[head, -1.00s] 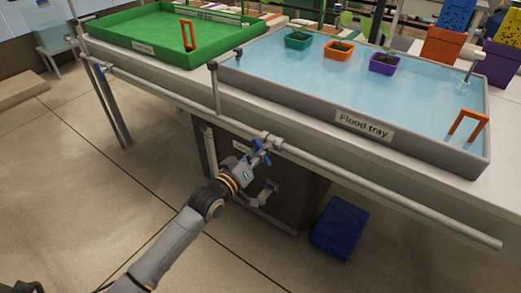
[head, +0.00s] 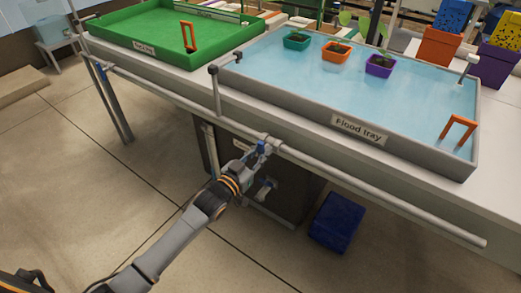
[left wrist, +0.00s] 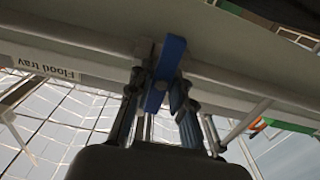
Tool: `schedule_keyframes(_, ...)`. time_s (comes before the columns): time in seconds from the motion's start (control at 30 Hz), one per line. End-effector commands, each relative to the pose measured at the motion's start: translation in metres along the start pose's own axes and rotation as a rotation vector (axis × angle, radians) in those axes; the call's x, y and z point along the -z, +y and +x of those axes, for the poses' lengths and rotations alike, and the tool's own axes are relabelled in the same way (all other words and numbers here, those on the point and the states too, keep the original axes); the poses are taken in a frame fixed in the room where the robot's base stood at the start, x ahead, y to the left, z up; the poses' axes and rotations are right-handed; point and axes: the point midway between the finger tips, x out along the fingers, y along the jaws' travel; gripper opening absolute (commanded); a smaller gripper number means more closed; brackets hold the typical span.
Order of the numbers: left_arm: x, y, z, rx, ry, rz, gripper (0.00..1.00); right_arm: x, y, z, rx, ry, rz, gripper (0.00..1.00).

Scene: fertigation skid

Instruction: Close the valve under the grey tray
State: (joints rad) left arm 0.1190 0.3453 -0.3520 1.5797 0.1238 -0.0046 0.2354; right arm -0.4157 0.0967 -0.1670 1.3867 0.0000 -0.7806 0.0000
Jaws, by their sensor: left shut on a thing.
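The grey flood tray (head: 400,140) holds shallow water on the bench, its label on the front wall. A pipe (head: 360,186) runs along below its front edge. The valve's blue handle (head: 261,147) is on this pipe, under the tray's left part. In the left wrist view the blue handle (left wrist: 164,72) lies crosswise to the pipe. My left gripper (head: 256,154) is at the valve; in the wrist view its fingers (left wrist: 158,95) stand on either side of the handle, shut on it. The fingertips partly hide the handle in the head view. My right gripper is not in view.
A green tray (head: 165,42) stands to the left on the same bench. A dark cabinet (head: 290,190) is under the bench behind the valve, and a blue box (head: 337,222) lies on the floor to its right. The floor in front is clear.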

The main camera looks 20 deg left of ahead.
Motion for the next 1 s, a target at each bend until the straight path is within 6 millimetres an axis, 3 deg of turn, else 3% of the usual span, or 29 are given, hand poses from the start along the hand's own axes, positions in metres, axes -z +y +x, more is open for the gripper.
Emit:
schedule_keyframes(0.5,-0.0002,0.0000,0.0000,0.000,0.000,0.028,0.00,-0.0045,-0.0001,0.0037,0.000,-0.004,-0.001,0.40)
schedule_keyframes(0.53,-0.0002,0.0000,0.0000,0.000,0.000,0.028,0.23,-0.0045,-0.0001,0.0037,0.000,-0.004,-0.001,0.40)
schedule_keyframes(0.63,-0.0002,0.0000,0.0000,0.000,0.000,0.028,0.40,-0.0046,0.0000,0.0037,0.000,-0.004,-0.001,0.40)
schedule_keyframes(1.0,-0.0006,-0.0001,-0.0048,0.000,0.000,0.025,0.40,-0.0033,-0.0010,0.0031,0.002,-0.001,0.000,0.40)
